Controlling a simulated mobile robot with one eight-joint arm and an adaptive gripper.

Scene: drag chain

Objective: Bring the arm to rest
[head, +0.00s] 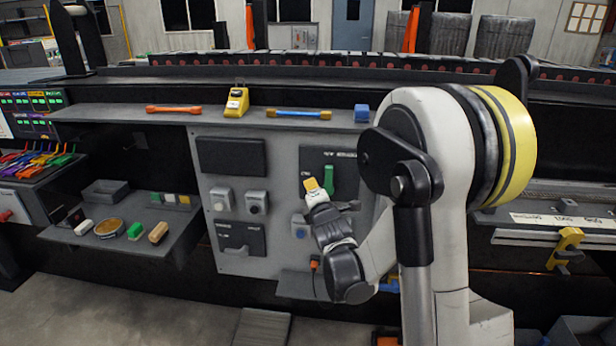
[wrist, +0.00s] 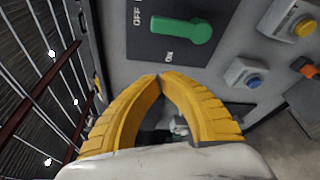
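My gripper (head: 311,184) is in front of the grey control panel (head: 219,258). In the wrist view its two yellow fingers (wrist: 159,77) curve in and meet at the tips, with nothing between them. My arm reaches in from the right of the head view, bent at the elbow. A green switch handle (head: 328,180) sits on a dark plate just right of the fingertips in the head view. In the wrist view the green handle (wrist: 182,30) lies beyond the tips, with a visible gap in the picture. OFF and ON labels show beside it.
A shelf above holds an orange tool (head: 174,109), a yellow device (head: 236,101) and a blue bar (head: 298,114). A lower left shelf (head: 100,240) holds small items. A blue button (wrist: 254,82) and a yellow button (wrist: 304,26) are nearby. Open floor lies at lower left.

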